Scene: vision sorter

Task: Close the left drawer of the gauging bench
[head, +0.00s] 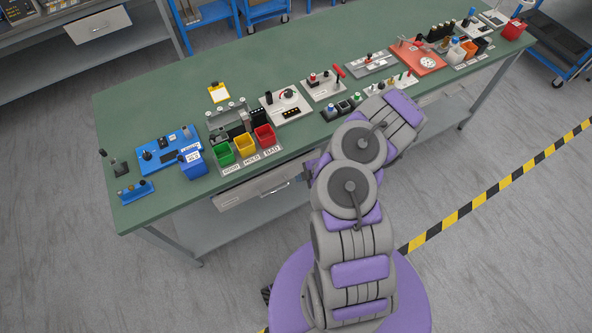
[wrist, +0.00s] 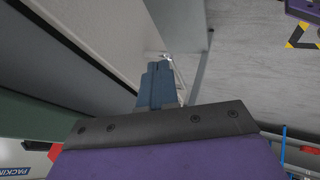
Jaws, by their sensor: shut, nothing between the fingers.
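The left drawer (head: 262,188) of the gauging bench (head: 160,217) is a pale grey front with a metal handle, below the tabletop's front edge in the head view. It seems to stick out a little; how far is hard to tell. In the wrist view the drawer's pale front (wrist: 105,38) runs along the upper left, with its metal handle (wrist: 179,73) beside my fingers. My gripper (wrist: 157,68) is shut and empty, its tips close to the drawer front by the handle. Contact cannot be told.
Green, yellow and red bins (head: 245,148) stand near the front edge above the drawer. A blue fixture (head: 167,147) and several gauges are spread along the bench. A lower shelf (head: 262,210) lies beneath. The floor in front is clear, with a striped tape (head: 490,193).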

